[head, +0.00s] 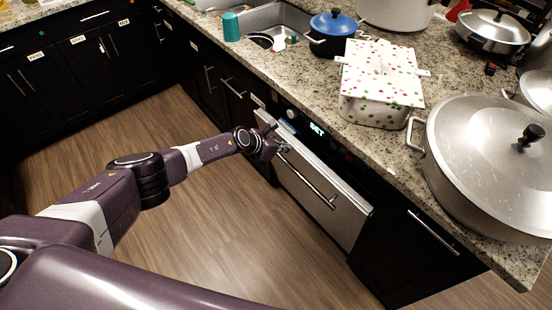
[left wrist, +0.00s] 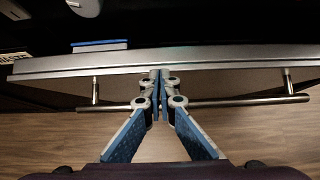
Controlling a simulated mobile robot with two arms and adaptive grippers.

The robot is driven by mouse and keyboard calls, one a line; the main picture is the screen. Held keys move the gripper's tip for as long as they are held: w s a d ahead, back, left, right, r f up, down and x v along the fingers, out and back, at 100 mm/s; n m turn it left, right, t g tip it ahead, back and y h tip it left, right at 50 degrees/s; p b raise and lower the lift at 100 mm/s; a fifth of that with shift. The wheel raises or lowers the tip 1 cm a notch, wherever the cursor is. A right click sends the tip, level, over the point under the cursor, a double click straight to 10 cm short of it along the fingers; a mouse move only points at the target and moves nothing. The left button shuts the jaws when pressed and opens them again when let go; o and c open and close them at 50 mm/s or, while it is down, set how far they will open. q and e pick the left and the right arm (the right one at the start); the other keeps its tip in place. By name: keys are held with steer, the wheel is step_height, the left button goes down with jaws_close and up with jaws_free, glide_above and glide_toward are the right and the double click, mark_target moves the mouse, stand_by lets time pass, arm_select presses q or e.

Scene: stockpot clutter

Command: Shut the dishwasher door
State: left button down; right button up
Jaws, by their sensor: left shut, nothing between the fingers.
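The dishwasher door (head: 312,190) is a silver panel with a long bar handle, below the counter right of centre in the head view. It stands near upright, with its top edge a little out from the dark front that carries a lit display (head: 316,128). My left gripper (head: 284,148) is shut and empty at the door's upper part. In the left wrist view the closed fingertips (left wrist: 160,74) meet the door's top edge (left wrist: 225,57), above the handle (left wrist: 235,102). I cannot tell whether they press on it. My right gripper is out of view.
The granite counter (head: 310,80) holds a large silver stockpot (head: 480,150), a dotted-cloth-covered box (head: 385,80), a blue-lidded pot (head: 333,30) and a teal cup (head: 231,27). Dark cabinets (head: 95,60) line the back. The wooden floor (head: 230,240) before the door is clear.

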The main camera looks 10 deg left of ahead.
mark_target(298, 141)
arm_select(q)
steer(key=w+d+b, duration=0.2)
steer(key=w, duration=0.1)
steer(key=w+d+b, duration=0.1)
steer(key=shift+w+d+r, duration=0.15)
steer(key=shift+w+r, duration=0.05)
steer(key=shift+r, duration=0.15)
steer(key=shift+w+d+r+b, duration=0.35)
steer(key=shift+w+d+b, duration=0.2)
steer(key=shift+w+b, duration=0.1)
steer(key=shift+a, duration=0.1)
